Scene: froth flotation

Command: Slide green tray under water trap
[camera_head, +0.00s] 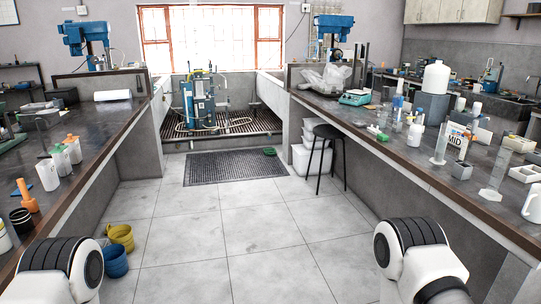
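A small green, shallow, round-looking object (269,152), which looks like the green tray, lies on the floor at the right back part of a dark mat. It is far ahead of me. Behind it, a blue and grey machine (199,100) stands on a slatted grate (240,123) below the window. I cannot tell which part is the water trap. Only white and black links of my two arms show at the bottom left and bottom right. Neither gripper is in view.
The dark mat (222,168) lies before the grate. Pale floor tiles (228,235) form a clear aisle between long benches. A black stool (326,160) and white bins (302,160) stand right of the mat.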

